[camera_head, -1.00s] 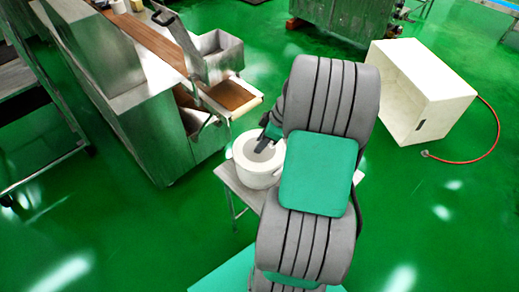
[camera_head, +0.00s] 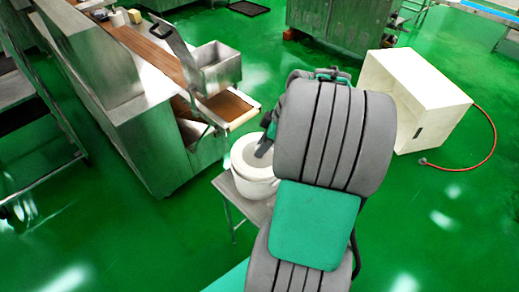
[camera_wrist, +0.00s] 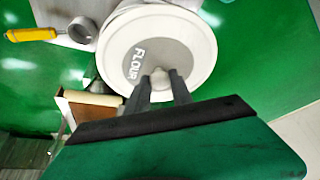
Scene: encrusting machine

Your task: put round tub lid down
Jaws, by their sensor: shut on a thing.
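The round tub lid (camera_wrist: 190,45) is white with a grey middle, a knob and the word FLOUR. In the wrist view my gripper (camera_wrist: 160,85) is shut on its knob. The white tub (camera_head: 258,188) stands on a small metal table in the head view, with my gripper (camera_head: 264,148) at its top. Part of the tub shows past the lid's far edge in the wrist view. The lid is over the tub; I cannot tell whether it is fully seated. My arm hides part of the tub's right side.
The small table (camera_head: 230,190) is narrow. A yellow-handled tool (camera_wrist: 32,34) lies on it beside the tub. The metal machine (camera_head: 160,130) stands close on the left, its conveyor end (camera_head: 228,107) near the tub. A white box (camera_head: 415,100) and red hose are at right, with open green floor between.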

